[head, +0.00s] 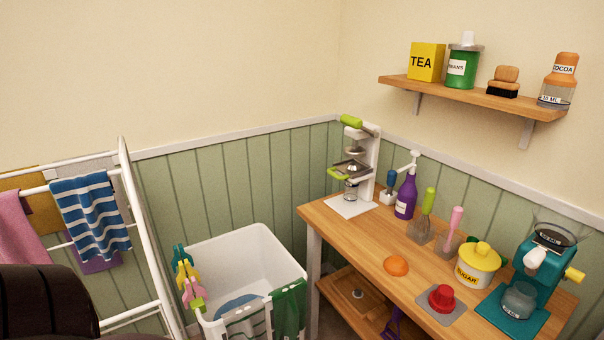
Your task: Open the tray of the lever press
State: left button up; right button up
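The lever press (370,157) stands at the far left end of the wooden worktop (400,247), near the corner. It has a white column and base, and a green lever grip (351,121) at the top. Halfway up is a metal tray (353,166) with a green tab (339,173) pointing left. From here I cannot tell whether the tray is open or shut. A small cup-like vessel (350,190) sits below it on the base. Neither of my grippers is in view.
A purple pump bottle (406,194) and a blue-handled tool (390,183) stand right of the press. A white laundry bin (245,258) stands on the floor left of the worktop. A drying rack (147,235) is farther left. A shelf (470,96) hangs above.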

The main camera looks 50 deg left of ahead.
aim_at(352, 168)
jog(key=u, duration=1.2)
